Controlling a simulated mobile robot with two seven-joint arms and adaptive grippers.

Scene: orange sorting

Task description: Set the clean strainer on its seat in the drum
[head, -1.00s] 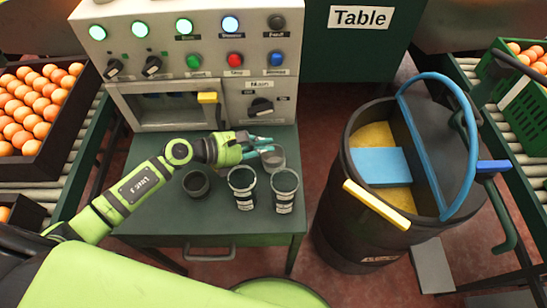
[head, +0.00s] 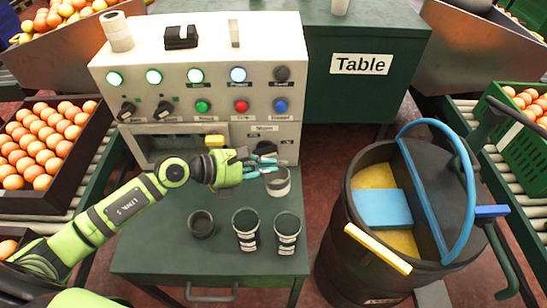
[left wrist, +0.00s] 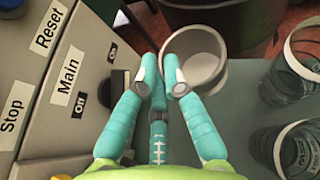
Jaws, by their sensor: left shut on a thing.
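My left gripper (head: 260,168) is shut on the rim of a grey, cup-shaped strainer (head: 279,184). It holds it above the green table, in front of the control box. In the left wrist view, the teal fingers (left wrist: 163,82) pinch the strainer's left wall (left wrist: 199,72), and its pale inside shows. I cannot tell whether its bottom is mesh. The black drum (head: 345,240) stands at the right, with a blue hoop handle (head: 468,190), a dark half cover and an open half showing yellow and a blue block (head: 383,208). The seat cannot be made out. My right gripper is not in view.
Two dark cups with pale rims (head: 246,230) (head: 286,232) and a dark low cup (head: 201,224) stand on the green table (head: 160,245). The control box (head: 200,60) stands behind. A floor gap separates table and drum.

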